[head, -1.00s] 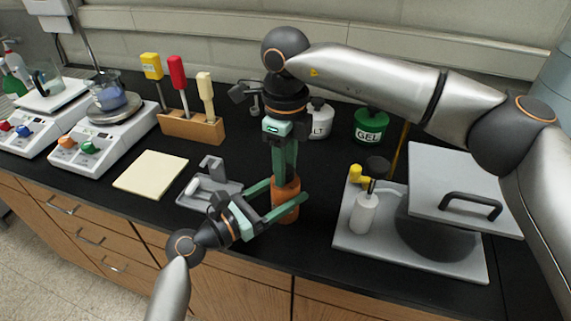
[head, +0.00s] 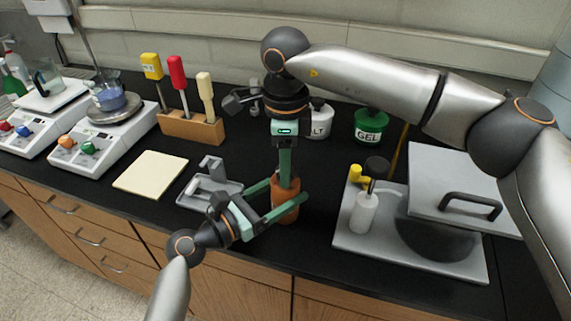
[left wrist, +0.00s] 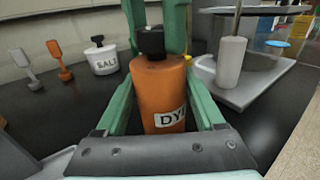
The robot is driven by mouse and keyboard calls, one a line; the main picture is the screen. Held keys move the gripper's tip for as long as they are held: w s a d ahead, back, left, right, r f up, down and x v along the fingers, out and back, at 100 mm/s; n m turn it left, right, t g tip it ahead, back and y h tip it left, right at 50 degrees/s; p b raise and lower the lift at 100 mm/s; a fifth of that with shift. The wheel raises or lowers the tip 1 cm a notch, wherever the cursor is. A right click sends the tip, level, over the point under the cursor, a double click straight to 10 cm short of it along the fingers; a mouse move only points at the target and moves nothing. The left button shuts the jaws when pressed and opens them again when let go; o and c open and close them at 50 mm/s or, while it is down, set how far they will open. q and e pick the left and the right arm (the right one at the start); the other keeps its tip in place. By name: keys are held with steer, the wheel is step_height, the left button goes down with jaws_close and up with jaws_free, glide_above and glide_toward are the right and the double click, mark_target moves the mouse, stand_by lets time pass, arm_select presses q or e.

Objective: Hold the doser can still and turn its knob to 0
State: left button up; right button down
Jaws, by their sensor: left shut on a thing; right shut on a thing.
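The doser can (head: 285,208) is an orange cylinder standing upright on the black bench near its front edge. In the left wrist view the can (left wrist: 163,95) bears a label that reads "DY", cut off by a finger. Its dark knob (left wrist: 151,41) sits on top. My left gripper (head: 283,200) is shut around the can's body, one finger on each side. My right gripper (head: 285,180) points straight down from above and is shut on the knob. The knob's marks and its setting cannot be read.
A grey tray (head: 195,203) lies left of the can, with a cream pad (head: 150,174) beyond. A grey board (head: 350,247) with a white pump bottle (head: 364,214) stands right. A tool rack (head: 190,128), a salt jar (head: 318,124) and a green gel jar (head: 370,125) stand behind.

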steer(key=shift+c, duration=2.2)
jaws_free()
step_height(320, 180, up, 12)
arm_select(q)
steer(key=o, duration=1.5)
steer(key=shift+a, duration=0.1)
